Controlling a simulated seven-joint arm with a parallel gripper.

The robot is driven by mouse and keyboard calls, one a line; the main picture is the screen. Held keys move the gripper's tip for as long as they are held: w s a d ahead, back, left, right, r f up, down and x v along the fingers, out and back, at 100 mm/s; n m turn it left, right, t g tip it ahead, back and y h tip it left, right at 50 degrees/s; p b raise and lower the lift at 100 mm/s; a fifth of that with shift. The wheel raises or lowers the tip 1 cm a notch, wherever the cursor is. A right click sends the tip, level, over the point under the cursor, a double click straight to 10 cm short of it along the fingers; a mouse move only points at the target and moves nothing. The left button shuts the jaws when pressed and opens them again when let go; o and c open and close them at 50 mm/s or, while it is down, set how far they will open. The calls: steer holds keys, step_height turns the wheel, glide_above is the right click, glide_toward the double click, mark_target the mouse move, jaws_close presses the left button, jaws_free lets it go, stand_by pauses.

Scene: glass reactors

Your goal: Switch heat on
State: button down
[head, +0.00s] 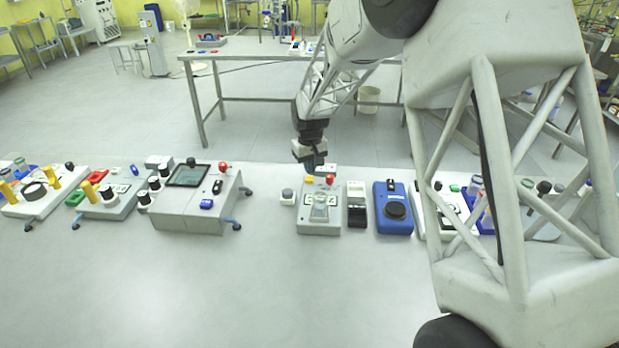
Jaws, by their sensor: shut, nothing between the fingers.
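My gripper (314,166) points down above the back edge of a grey control box (320,228) in the middle of the bench. It is shut with nothing in it. The box has a yellow button (309,180), a red knob (330,179) and small pale panels on its sloped top. The fingertips are close to the yellow button, but I cannot tell if they touch anything. No label for heat is readable, so I cannot tell which control is the heat switch.
Left stands a box with a dark screen (188,175) and a red knob (223,166). Right are a black-and-white device (357,214) and a blue device (393,219). My arm covers part of the right side. The front of the bench (250,300) is clear.

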mark_target(310, 178)
steer(key=shift+f, duration=0.75)
stand_by(0.4)
steer(key=shift+f, duration=0.35)
steer(key=shift+f, duration=0.3)
stand_by(0.5)
steer(key=shift+r, duration=1)
steer(key=shift+r, duration=2.5)
